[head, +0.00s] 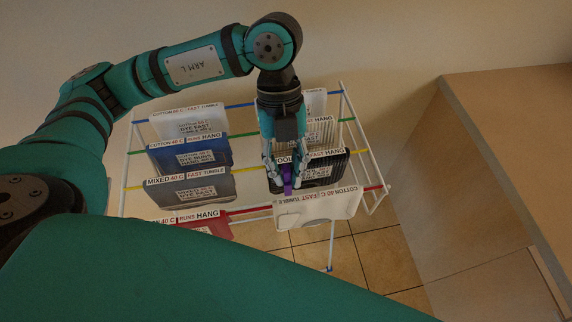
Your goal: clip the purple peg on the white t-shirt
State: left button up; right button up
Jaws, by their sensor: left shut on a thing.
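My left gripper (280,172) points down over the drying rack, shut on the purple peg (287,181). The peg is between the fingertips, just above and behind the top edge of a white garment (318,208) at the front right, on the red rail. I cannot tell whether the peg touches the cloth. This white garment carries a printed label along its top. Other white garments hang at the back left (170,126) and back right (316,97). I cannot tell from their shapes which is a t-shirt. My right gripper is not in view.
The white rack (373,197) has blue, green, yellow and red rails. Blue (218,154), grey (195,194) and red (213,227) garments hang on the left. A black garment (335,171) hangs close beside the gripper. A wooden cabinet (500,105) stands at the right.

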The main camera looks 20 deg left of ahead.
pick_arm(q)
jog(key=b, duration=0.4)
send_over(286, 200)
jog(key=shift+f, duration=2.8)
jog(key=shift+f+b, duration=1.35)
jog(key=shift+f, duration=0.3)
jog(key=shift+f, duration=0.3)
